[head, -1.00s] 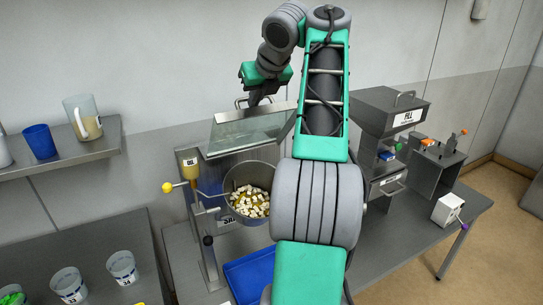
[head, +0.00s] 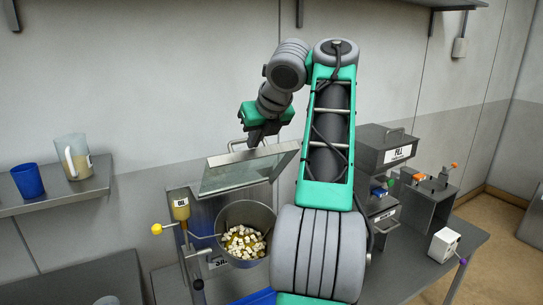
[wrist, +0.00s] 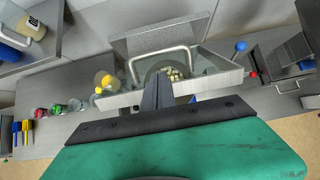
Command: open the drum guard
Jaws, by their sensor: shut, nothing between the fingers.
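The drum guard (head: 240,173) is a clear pane with a grey metal edge and a bar handle (head: 237,145). It stands raised and tilted above the drum (head: 246,215), whose open mouth shows pale and yellow pieces inside. In the wrist view the guard's metal edge (wrist: 215,82) crosses the middle, with the handle (wrist: 161,50) beyond it. My gripper (head: 256,139) is shut and empty, at the guard's upper edge beside the handle. In the wrist view its fingers (wrist: 157,92) overlap the metal edge; I cannot tell whether they touch it.
An oil cup (head: 181,208) and yellow-knobbed lever (head: 157,229) are left of the drum. The FILL machine (head: 385,150) and a white box (head: 444,245) stand right. A shelf (head: 60,195) with a jug (head: 73,156) and blue cup (head: 28,180) is left.

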